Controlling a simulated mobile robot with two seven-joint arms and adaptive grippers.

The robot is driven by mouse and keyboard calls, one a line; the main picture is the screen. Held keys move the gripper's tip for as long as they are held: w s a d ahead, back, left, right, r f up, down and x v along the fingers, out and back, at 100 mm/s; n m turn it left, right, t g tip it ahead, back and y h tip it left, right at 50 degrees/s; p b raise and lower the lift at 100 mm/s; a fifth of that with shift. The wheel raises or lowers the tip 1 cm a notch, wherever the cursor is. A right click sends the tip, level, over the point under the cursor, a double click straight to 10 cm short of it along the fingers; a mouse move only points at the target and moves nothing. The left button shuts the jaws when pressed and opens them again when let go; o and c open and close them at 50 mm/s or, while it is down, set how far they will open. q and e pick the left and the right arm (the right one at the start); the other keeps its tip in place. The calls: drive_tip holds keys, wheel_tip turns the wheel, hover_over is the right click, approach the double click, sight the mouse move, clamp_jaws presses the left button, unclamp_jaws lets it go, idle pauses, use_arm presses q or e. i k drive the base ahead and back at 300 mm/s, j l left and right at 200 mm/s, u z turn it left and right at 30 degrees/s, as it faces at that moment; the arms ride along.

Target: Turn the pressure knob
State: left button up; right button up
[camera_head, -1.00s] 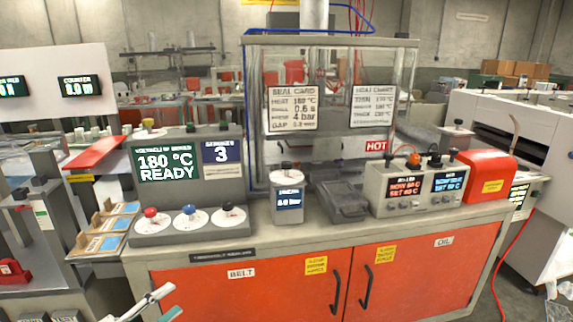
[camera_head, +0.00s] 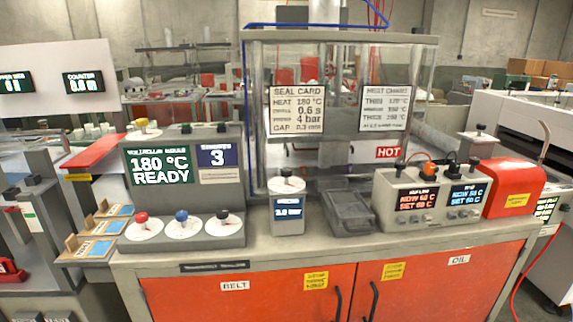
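The small grey pressure unit (camera_head: 288,224) stands at the middle of the cabinet top. A black-topped pressure knob (camera_head: 287,176) sits on a white dial on its top. Its small blue display (camera_head: 289,207) reads in bar, but the digits are too blurred to be sure of. Behind it, the seal card (camera_head: 297,110) lists heat 180 °C, 0.6 s, 4 bar and a gap. Neither of my grippers is in view, and nothing touches the knob.
Left of the unit, a grey console (camera_head: 185,190) has red, blue and black knobs in front. To the right are a dark tray (camera_head: 345,208) and a two-display controller (camera_head: 432,196). A clear guarded enclosure with a HOT label (camera_head: 388,153) stands behind.

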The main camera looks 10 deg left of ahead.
sight(285, 172)
drive_tip(key=i+l+u, duration=0.15)
drive_tip(key=i+l, duration=0.2)
drive_tip(key=i+l+u, duration=0.2)
drive_tip(key=i+l, duration=0.15)
drive_tip(key=l, duration=0.15)
drive_tip(key=i+l+u, duration=0.15)
drive_tip(key=i+l, duration=0.15)
drive_tip(key=l, duration=0.2)
